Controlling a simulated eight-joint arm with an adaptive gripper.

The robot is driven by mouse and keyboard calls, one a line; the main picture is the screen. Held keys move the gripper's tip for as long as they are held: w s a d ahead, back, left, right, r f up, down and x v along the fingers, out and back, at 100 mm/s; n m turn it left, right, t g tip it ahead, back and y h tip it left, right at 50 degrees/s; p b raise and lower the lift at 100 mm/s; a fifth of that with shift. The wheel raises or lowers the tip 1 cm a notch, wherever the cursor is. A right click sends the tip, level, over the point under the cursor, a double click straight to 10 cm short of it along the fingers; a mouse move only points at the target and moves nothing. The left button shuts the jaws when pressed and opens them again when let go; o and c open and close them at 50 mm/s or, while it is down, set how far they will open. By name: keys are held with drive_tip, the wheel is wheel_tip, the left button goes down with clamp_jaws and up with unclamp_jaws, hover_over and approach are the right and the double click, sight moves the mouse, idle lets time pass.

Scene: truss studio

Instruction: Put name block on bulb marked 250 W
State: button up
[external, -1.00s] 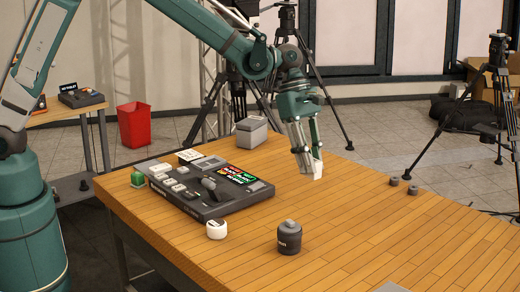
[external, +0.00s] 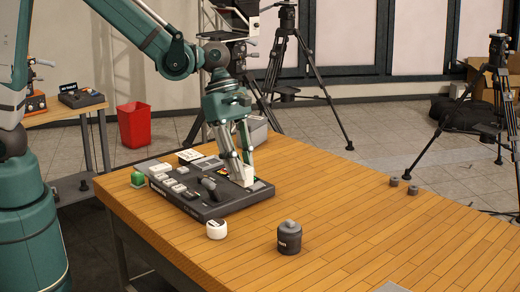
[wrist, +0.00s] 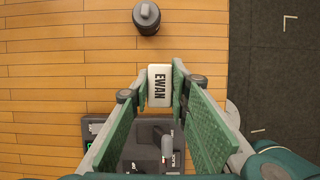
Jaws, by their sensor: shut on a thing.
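My gripper (external: 243,180) is shut on a white name block (external: 246,175), just above or at the right part of the dark console (external: 206,213); I cannot tell if they touch. In the wrist view the block (wrist: 160,85) reads "EWAN" and lies between the green finger pads. The console (wrist: 140,155) shows there at the bottom, partly hidden by the fingers. No marking "250 W" is readable, so I cannot tell which thing is that bulb.
A dark lidded canister (external: 289,238) and a small white round item (external: 217,229) stand in front of the console. A green item (external: 138,178) sits at its left end. A grey box (external: 253,129) is behind. The table's right side (external: 385,230) is mostly clear.

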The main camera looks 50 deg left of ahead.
hover_over(220, 225)
drive_tip(key=a, duration=0.2)
drive_tip(key=shift+s+d+f, duration=0.1)
drive_tip(key=shift+d+f, duration=0.1)
drive_tip(key=shift+d, duration=0.05)
drive_tip(key=shift+f, duration=0.1)
drive_tip(key=shift+f, duration=2.85)
drive_tip(key=shift+f+b, duration=0.35)
drive_tip(key=shift+f, duration=1.75)
drive_tip(key=shift+f, duration=0.2)
drive_tip(key=o, duration=0.9)
drive_tip(key=shift+r, duration=0.1)
drive_tip(key=shift+r, duration=0.2)
